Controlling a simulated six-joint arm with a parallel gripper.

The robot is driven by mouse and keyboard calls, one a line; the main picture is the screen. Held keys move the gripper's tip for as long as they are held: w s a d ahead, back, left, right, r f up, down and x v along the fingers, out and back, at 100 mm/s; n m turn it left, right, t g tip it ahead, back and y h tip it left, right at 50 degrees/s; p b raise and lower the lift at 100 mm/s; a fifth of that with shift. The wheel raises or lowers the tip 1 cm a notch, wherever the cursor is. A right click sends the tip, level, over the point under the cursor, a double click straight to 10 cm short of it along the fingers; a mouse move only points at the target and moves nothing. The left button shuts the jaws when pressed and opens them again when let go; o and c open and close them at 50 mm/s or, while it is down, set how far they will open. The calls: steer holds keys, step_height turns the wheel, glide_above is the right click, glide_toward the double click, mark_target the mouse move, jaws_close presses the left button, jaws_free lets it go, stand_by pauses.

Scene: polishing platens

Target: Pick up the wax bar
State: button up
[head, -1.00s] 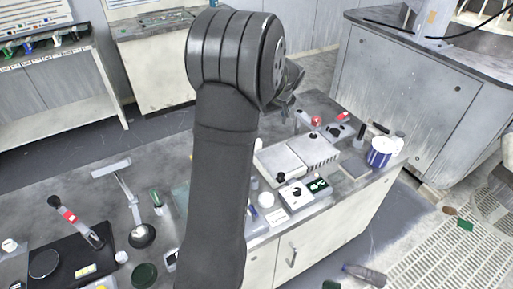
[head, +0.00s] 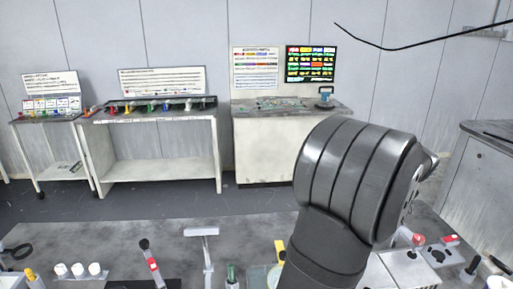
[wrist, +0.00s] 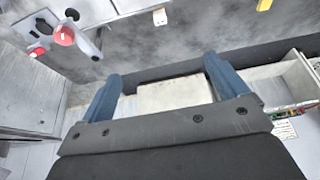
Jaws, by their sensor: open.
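I cannot pick out the wax bar with certainty in either view. A small yellow upright piece (head: 280,251) stands on the workbench beside my arm in the head view; a yellow piece also shows at the top edge of the wrist view (wrist: 264,5). I cannot tell whether either is the wax bar. My gripper (wrist: 163,86) shows in the wrist view with its two blue fingers wide apart and nothing between them. In the head view my dark arm hides the gripper and part of the bench.
The grey workbench (head: 120,235) carries several white-capped jars, a grey stand (head: 203,236) and a red-banded tool (head: 152,263). A panel with a red knob (head: 419,239) sits at right; the knob shows in the wrist view too (wrist: 64,36). A cream cabinet (head: 262,150) stands at the wall.

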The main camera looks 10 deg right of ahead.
steer(key=c, duration=1.3)
steer(key=w+a+f+n+g+h, duration=0.2)
steer(key=w+f+n, duration=0.5)
steer(key=n, duration=0.2)
steer(key=w+a+f+n+g+h, duration=0.1)
steer(key=w+a+f+n+g, duration=0.15)
steer(key=w+f+n, duration=0.5)
steer(key=shift+n, duration=0.75)
steer(key=x, duration=0.3)
steer(key=s+x, duration=0.1)
steer(key=x, duration=0.7)
steer(key=shift+s+d+f, duration=0.1)
steer(key=shift+s+d, duration=0.05)
steer(key=shift+d, duration=0.1)
steer(key=shift+x, duration=2.8)
